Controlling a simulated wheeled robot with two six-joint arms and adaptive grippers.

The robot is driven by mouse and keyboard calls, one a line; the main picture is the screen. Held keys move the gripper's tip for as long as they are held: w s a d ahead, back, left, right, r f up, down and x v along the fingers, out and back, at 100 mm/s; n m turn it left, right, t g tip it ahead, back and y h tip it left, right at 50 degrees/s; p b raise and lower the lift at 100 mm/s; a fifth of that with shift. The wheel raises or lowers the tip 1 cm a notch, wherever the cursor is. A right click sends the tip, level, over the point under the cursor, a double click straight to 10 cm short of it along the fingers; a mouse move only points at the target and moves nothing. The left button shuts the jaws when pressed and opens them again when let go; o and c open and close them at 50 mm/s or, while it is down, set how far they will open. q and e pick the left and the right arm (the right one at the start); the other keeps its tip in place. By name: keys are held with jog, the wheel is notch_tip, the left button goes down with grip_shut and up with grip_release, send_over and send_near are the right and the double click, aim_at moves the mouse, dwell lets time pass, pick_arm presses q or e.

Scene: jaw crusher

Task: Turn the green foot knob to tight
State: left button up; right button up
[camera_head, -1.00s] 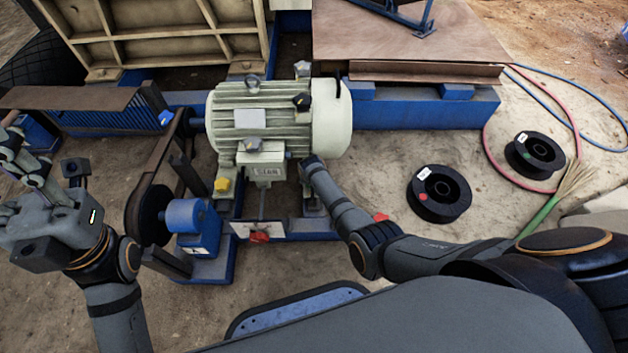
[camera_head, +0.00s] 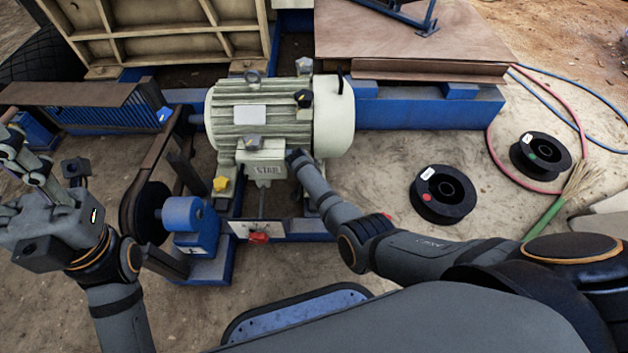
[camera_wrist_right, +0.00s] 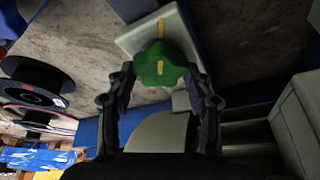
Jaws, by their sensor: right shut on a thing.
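The green foot knob (camera_wrist_right: 160,64) shows in the right wrist view, on a pale motor foot (camera_wrist_right: 140,36). A yellow mark on the knob roughly lines up with a yellow stripe on the foot. My right gripper (camera_wrist_right: 161,76) has a finger on each side of the knob and is shut on it. In the head view my right arm reaches to the lower right of the pale green motor (camera_head: 262,120), and the green knob and right gripper are hidden there. My left gripper (camera_head: 44,166) is open and empty at the left edge.
A yellow knob (camera_head: 221,184), a red knob (camera_head: 259,237) and a black knob (camera_head: 304,98) are around the motor. A belt drive with a blue unit (camera_head: 190,222) stands left. Black spools (camera_head: 443,194), hoses (camera_head: 497,150) and a broom (camera_head: 545,212) lie right.

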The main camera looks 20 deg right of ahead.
jog(key=o, duration=1.2)
